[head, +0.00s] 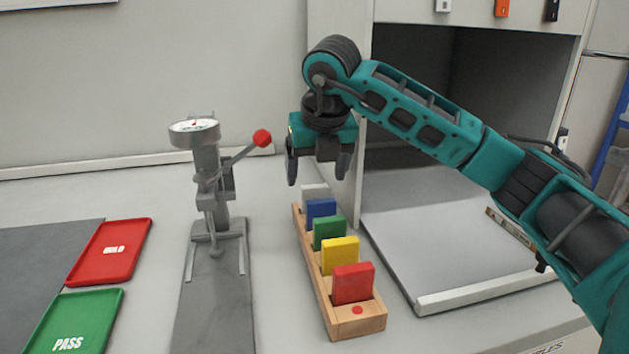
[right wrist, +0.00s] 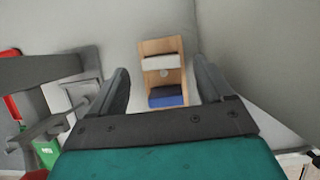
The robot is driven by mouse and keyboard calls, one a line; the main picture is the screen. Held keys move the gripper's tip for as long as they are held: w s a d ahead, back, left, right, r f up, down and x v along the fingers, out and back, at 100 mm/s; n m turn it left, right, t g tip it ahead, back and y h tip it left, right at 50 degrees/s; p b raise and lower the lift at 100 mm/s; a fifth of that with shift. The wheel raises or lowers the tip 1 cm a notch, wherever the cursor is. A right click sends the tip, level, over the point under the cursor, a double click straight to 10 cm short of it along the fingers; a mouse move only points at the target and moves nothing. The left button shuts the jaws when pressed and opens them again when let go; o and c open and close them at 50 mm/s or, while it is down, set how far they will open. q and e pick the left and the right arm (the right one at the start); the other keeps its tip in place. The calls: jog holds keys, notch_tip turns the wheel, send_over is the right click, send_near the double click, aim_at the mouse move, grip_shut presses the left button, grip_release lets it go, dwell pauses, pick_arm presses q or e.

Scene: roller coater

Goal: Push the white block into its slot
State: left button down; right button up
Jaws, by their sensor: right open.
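The white block (head: 314,192) stands at the far end of a wooden rack (head: 321,283), partly hidden behind the blue block (head: 321,209). In the right wrist view the white block (right wrist: 161,62) sits across the rack (right wrist: 156,46), with a round pale mark on the wood between it and the blue block (right wrist: 167,97). My right gripper (head: 319,175) is open and empty above the far end of the rack, pointing down. In the right wrist view its fingers (right wrist: 163,92) are on either side of the rack, apart from the blocks. My left gripper is not in view.
Green (head: 329,232), yellow (head: 340,256) and red (head: 352,284) blocks stand nearer in the rack. A dial gauge stand (head: 195,133) with a red-knobbed lever is left of it. An open cabinet (head: 420,100) with a grey shelf board is close on the right. Red (head: 110,252) and green (head: 73,322) trays lie left.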

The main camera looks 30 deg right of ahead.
jog(key=v, duration=0.7)
jog(key=shift+r+p, duration=0.3)
jog(key=shift+p, duration=0.05)
jog(key=shift+s, duration=0.15)
